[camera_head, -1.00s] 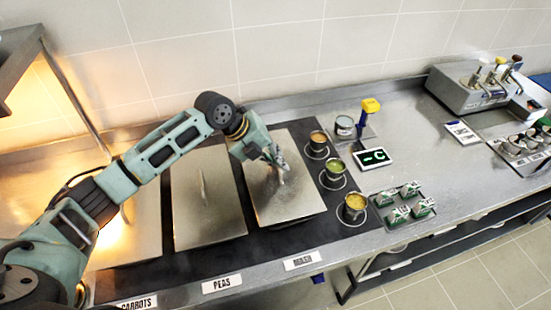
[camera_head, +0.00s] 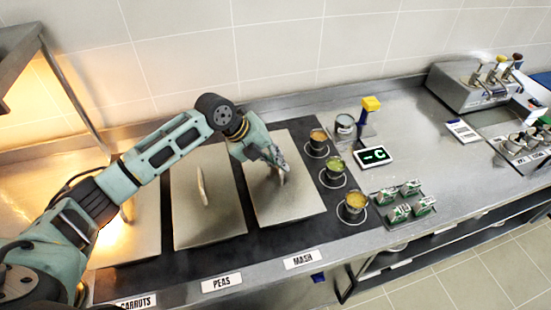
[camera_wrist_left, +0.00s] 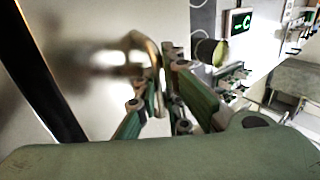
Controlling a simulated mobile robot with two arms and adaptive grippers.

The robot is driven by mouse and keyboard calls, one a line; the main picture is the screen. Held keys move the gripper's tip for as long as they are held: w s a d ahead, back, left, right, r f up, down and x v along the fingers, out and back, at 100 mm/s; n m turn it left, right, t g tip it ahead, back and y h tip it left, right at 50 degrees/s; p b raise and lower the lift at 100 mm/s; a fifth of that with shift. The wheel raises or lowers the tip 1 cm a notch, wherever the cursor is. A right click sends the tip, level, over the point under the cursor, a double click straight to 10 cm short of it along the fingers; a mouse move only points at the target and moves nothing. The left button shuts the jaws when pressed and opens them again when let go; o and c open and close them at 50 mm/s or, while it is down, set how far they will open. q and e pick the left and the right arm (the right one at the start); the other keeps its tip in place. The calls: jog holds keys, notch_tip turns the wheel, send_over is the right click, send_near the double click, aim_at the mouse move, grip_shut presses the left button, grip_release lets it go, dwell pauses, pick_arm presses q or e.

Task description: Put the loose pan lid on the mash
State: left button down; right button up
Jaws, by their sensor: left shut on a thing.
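The pan lid (camera_head: 293,205) is a flat metal plate lying over the pan behind the MASH label (camera_head: 301,259). It looks flat and level there. My left gripper (camera_head: 280,168) is above it, shut on the lid's upright handle. In the left wrist view the fingers (camera_wrist_left: 165,100) close around the curved metal handle (camera_wrist_left: 145,50), with the lid's pale surface (camera_wrist_left: 70,60) behind. The fingers hide part of the handle. The mash itself is not visible. My right gripper is not in view.
The neighbouring PEAS lid (camera_head: 208,215) lies to the left, its handle upright. Several small round pots, such as the green one (camera_head: 334,166), stand close on the right. A tray of small cartons (camera_head: 402,204) and a display (camera_head: 374,156) are further right.

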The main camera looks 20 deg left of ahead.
pick_arm(q)
jog(key=c, duration=1.8)
grip_release()
